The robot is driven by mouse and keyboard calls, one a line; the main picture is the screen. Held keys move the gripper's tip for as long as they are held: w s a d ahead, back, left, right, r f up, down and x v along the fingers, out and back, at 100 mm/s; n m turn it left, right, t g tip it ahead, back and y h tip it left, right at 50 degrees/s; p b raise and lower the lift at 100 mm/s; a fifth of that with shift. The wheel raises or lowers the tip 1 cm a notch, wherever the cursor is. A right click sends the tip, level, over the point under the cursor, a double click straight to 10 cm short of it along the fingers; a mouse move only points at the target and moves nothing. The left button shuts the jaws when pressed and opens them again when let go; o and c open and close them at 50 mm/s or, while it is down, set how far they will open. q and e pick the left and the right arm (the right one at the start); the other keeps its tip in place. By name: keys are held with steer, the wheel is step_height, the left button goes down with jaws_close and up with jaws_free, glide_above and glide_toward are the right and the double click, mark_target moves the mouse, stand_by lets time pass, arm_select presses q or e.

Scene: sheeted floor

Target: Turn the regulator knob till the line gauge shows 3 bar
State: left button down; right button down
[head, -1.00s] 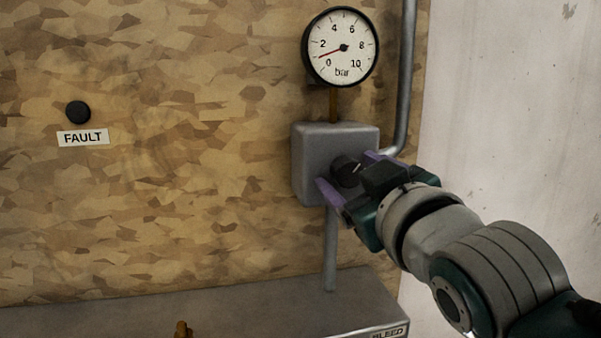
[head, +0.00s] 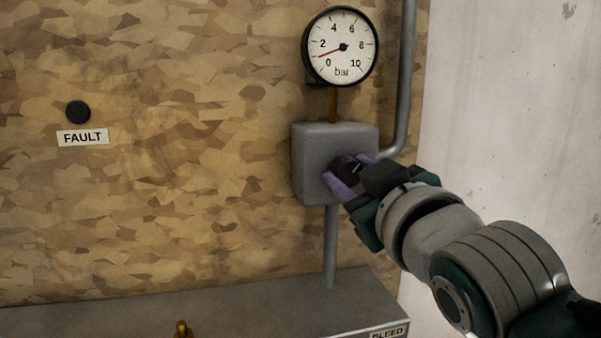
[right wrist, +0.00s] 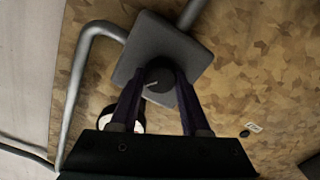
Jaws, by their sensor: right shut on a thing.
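The line gauge (head: 341,47) is a round white dial with a black rim, marked 0 to 10 bar. Its red needle points between 0 and 2, near 1. Below it, the dark regulator knob (head: 345,166) sits on the front of a grey regulator block (head: 312,160). My right gripper (head: 350,173) is shut on the knob, its purple fingers on either side. In the right wrist view both fingers flank the knob (right wrist: 159,75), whose pale line shows; the gauge is mostly hidden there. My left gripper is not in view.
A grey pipe (head: 407,80) runs down the right and bends to the block. A grey ledge (head: 260,300) with a BLEED label (head: 389,333) and a brass fitting (head: 182,328) lies below. A dark round FAULT lamp (head: 78,112) is on the board at left.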

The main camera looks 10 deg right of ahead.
steer(key=m+p, duration=0.2)
steer(key=m, duration=0.4)
steer(key=shift+m, duration=0.3)
steer(key=m+p, duration=0.1)
steer(key=m, duration=0.2)
steer(key=shift+d+p, duration=0.1)
steer(key=shift+p, duration=0.2)
steer(key=shift+m+p, duration=0.35)
steer(key=shift+m, duration=1.85)
steer(key=shift+c, duration=1.9)
jaws_free()
